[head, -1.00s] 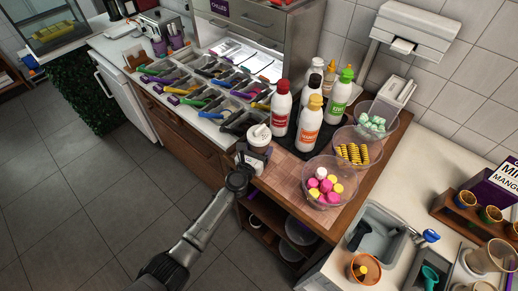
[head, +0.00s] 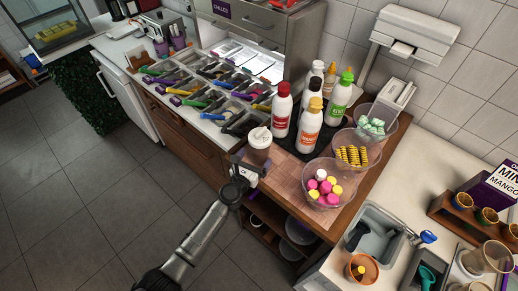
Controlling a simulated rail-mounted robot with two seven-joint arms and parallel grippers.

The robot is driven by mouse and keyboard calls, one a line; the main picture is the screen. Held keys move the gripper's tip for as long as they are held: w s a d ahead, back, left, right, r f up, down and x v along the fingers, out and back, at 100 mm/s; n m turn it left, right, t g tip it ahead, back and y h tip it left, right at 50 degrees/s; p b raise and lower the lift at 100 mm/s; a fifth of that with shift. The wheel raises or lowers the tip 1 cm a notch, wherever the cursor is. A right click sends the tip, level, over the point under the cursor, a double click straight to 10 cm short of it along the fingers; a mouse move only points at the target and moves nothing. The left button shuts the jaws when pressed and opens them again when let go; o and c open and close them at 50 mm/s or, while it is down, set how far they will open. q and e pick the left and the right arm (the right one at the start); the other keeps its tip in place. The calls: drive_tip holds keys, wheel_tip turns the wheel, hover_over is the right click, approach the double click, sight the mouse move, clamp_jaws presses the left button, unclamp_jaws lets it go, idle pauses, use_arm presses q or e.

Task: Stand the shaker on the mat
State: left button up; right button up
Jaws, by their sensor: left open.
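The shaker (head: 259,143), with a white top and a brownish body, is upright at the left end of the pinkish-brown checked mat (head: 287,184) on the counter. Its lower part is partly hidden by my left gripper, so its base contact is hard to see. A dark mat (head: 289,151) lies to its right under several bottles. My left gripper (head: 249,167) is open, just in front of and below the shaker at the counter's front edge. My right gripper is not in view.
A red-labelled bottle (head: 281,112) and an orange-labelled bottle (head: 310,127) stand right of the shaker. A clear bowl of pink, yellow and white pieces (head: 325,187) sits at the front right. Trays of utensils (head: 205,88) lie to the left.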

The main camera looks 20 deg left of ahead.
use_arm(q)
drive_tip(key=s+p, duration=0.1)
drive_tip(key=s, duration=0.6)
drive_tip(key=shift+s+a, duration=0.3)
drive_tip(key=shift+a, duration=0.1)
drive_tip(key=s+d+m+g+h, duration=0.3)
drive_tip(key=s+d+m+g, duration=0.15)
drive_tip(key=s+m, duration=0.65)
drive_tip(key=s+d+m+g+h, duration=0.45)
drive_tip(key=s+m, duration=0.25)
drive_tip(key=m, duration=0.8)
drive_tip(key=s+a+m+g+y, duration=0.2)
drive_tip(key=s+a+m+y, duration=0.2)
drive_tip(key=s, duration=0.4)
drive_tip(key=s+a+m+g+y, duration=0.3)
drive_tip(key=s+a+m+y, duration=0.2)
drive_tip(key=s+a+m, duration=0.1)
drive_tip(key=shift+s+f+m, duration=0.25)
drive_tip(key=shift+s+m, duration=0.35)
drive_tip(key=shift+s, duration=0.5)
drive_tip(key=shift+d, duration=0.1)
